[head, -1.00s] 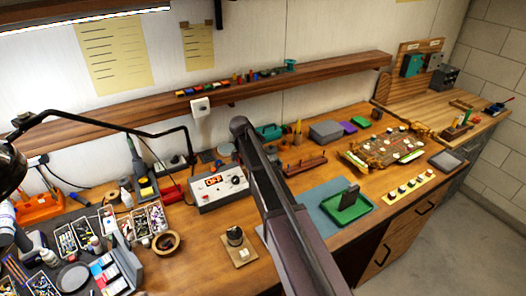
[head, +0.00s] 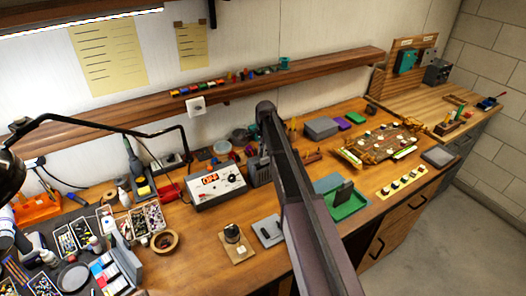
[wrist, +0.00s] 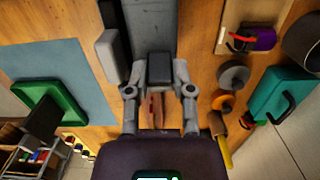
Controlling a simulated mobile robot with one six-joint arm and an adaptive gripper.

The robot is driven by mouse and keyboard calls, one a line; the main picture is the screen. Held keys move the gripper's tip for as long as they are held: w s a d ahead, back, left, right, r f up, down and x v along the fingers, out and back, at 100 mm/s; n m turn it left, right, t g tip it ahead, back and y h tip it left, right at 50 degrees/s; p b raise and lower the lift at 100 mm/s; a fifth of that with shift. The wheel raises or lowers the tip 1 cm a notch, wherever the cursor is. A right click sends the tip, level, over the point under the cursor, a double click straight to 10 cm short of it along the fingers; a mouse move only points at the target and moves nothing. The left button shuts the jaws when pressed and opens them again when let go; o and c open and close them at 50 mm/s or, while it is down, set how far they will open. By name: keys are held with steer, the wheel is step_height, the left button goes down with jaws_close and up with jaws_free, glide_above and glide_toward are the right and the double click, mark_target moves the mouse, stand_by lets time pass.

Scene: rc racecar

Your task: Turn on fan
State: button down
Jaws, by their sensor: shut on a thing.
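A dark grey boxy unit (head: 262,172), which looks like the fan, stands right of the control box and is partly hidden by my arm in the head view. In the wrist view, a long dark grey body (wrist: 150,25), probably the same fan, reaches down to my gripper (wrist: 160,77). My fingers sit on either side of a dark block (wrist: 160,66) at its near end and are shut on it. Whether the block is part of the fan is unclear. The control box (head: 215,188) shows a lit red display that appears to read ON. My gripper is hidden in the head view.
A green tray (head: 352,206) lies on a blue mat, right of my arm. A grey flat item (head: 268,232) and a small board with a dark knob (head: 234,240) lie in front. A teal box (wrist: 280,97) and small round items are right in the wrist view.

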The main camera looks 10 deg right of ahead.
steer(key=c, duration=0.8)
jaws_free()
steer(key=shift+o, duration=0.2)
steer(key=shift+a+h, duration=0.15)
steer(key=shift+h, duration=0.25)
